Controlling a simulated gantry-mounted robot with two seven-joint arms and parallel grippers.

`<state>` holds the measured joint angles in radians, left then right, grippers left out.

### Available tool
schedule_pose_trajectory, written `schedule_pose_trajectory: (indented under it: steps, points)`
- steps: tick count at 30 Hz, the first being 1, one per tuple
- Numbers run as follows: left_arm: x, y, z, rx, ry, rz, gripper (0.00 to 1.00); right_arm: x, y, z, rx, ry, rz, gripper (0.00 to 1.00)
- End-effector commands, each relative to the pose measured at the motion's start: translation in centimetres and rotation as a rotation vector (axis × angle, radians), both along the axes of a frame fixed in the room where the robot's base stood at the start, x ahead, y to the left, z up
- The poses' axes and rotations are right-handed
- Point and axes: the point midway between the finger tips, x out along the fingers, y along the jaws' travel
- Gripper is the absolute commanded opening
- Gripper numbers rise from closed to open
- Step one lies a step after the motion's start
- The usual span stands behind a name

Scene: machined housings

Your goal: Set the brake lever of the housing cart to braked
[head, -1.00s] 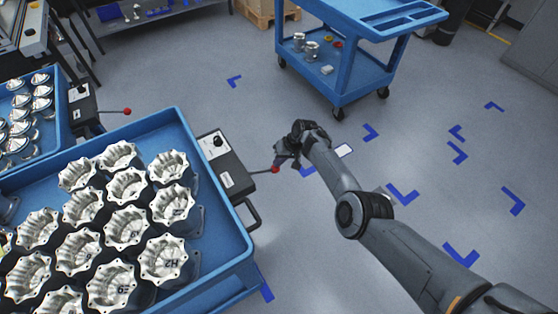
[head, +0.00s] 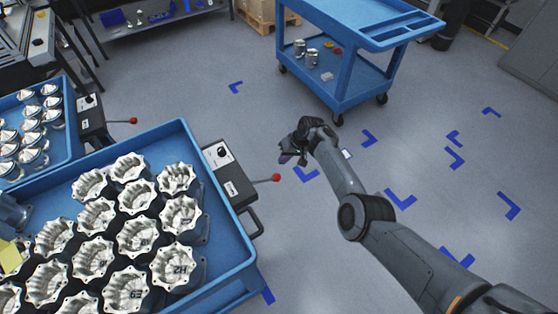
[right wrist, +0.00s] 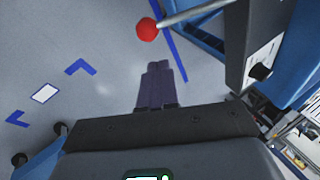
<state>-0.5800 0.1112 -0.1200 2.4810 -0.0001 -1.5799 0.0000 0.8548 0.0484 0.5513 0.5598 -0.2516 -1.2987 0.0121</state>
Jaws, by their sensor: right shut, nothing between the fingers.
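The housing cart (head: 232,277) is a blue cart at the lower left of the head view, carrying rows of shiny machined housings (head: 136,234). A dark box on its right side bears the brake lever (head: 266,180), a thin rod with a red ball knob (head: 276,178) pointing right. In the right wrist view the red knob (right wrist: 147,29) and rod show at the top, just beyond the fingertips and apart from them. My right gripper (head: 284,158) is shut and empty, a little above and right of the knob in the head view; its fingers (right wrist: 157,66) are together. My left gripper is not in view.
A blue utility cart (head: 343,96) stands at the back. Grey floor with blue corner marks (head: 401,200) is open to the right.

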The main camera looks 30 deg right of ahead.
Motion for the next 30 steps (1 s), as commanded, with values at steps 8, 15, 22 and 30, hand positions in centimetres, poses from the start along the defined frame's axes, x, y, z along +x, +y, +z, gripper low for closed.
schedule_pose_trajectory:
  steps: [8,15,22,30]
  points:
    - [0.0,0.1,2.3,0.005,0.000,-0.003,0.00,-0.9,-2.6,4.0,0.000,-0.001,-0.001,0.00]
    - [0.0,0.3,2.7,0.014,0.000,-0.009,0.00,-1.3,-3.5,5.2,0.001,0.000,0.000,0.00]
    - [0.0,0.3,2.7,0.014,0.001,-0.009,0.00,-1.3,-3.6,5.3,0.001,0.000,0.000,0.00]
    - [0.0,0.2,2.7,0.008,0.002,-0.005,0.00,-1.3,-3.6,5.2,0.000,0.000,0.000,0.00]
